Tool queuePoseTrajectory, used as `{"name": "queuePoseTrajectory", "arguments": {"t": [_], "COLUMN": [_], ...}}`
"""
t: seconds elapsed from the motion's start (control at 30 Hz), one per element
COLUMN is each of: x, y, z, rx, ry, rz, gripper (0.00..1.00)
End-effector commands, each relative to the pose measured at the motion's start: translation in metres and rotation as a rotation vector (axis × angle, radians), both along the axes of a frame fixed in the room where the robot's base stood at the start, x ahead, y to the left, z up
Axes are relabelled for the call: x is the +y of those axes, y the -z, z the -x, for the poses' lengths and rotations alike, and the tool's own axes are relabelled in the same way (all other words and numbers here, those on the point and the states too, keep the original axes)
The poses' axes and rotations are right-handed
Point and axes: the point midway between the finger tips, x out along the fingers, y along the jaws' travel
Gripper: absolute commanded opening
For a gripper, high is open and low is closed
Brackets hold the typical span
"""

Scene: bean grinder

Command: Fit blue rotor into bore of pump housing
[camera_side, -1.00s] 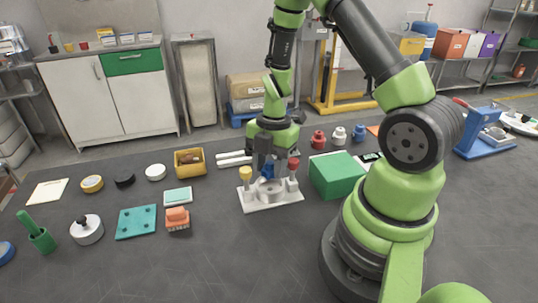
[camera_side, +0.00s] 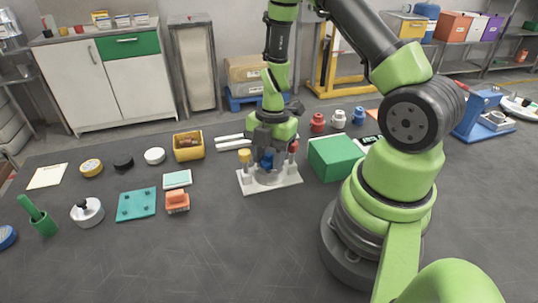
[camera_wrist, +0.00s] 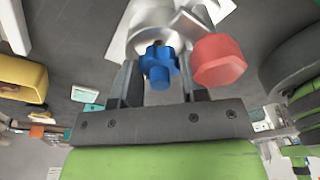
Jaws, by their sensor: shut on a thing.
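The blue rotor (camera_side: 267,159) is held between the fingers of my gripper (camera_side: 267,150), over the middle of the pump housing. The wrist view shows the lobed rotor (camera_wrist: 158,62) between the two dark fingers (camera_wrist: 160,85). The pump housing is a pale grey ring on a white base plate (camera_side: 286,182), with a yellow-topped post at its left and a red-topped post at its right. The bore is hidden behind the rotor and fingers, so I cannot tell whether the rotor's lower end is inside it.
The red knob (camera_wrist: 218,60) is close beside the right finger. A green block (camera_side: 333,157) stands right of the housing. A yellow bin (camera_side: 188,147), a teal plate (camera_side: 137,204) and an orange brush-like item (camera_side: 177,202) lie left. The dark table in front is clear.

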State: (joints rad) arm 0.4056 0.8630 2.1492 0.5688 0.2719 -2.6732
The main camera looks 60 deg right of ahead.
Motion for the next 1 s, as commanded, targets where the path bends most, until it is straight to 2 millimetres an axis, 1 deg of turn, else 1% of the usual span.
{"name": "queuePoseTrajectory", "arguments": {"t": [0.57, 0.87, 0.9, 0.97, 1.0], "x": [0.0000, 0.0001, 0.0001, 0.0001, 0.0001], "y": [0.0001, 0.0038, 0.0039, 0.0038, 0.0038], "z": [0.0000, 0.0001, 0.0000, -0.0001, -0.0001], "rx": [0.000, 0.001, 0.000, 0.000, 0.000], "ry": [0.000, 0.001, 0.001, 0.000, 0.000], "rz": [0.000, -0.001, -0.001, -0.001, 0.000], "gripper": [0.17, 0.17, 0.45, 0.59, 0.60]}}
